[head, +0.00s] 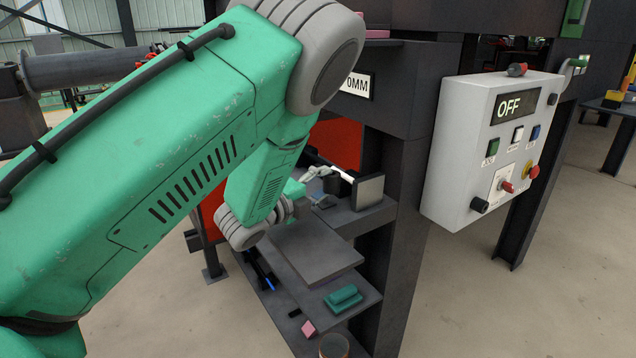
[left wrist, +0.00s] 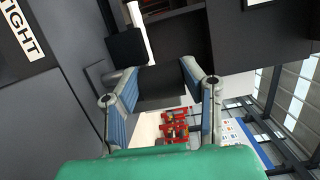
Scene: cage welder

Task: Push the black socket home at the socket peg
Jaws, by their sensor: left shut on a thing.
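My left gripper (head: 322,184) is at the rack's upper ledge, below the green arm, and its two blue-padded fingers (left wrist: 163,92) stand apart with a dark thing between their tips. I take this to be the black socket (head: 339,185), a small dark cylinder shape at the fingertips in the head view. Its edges merge with the dark background. The socket peg cannot be made out, so I cannot tell how the socket sits on it. My right gripper is not in view.
A square dark plate (head: 368,191) stands on the ledge just right of the gripper. Lower shelves hold a flat grey plate (head: 315,252), teal blocks (head: 343,298) and a pink piece (head: 308,328). A control box (head: 490,150) reading OFF hangs right.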

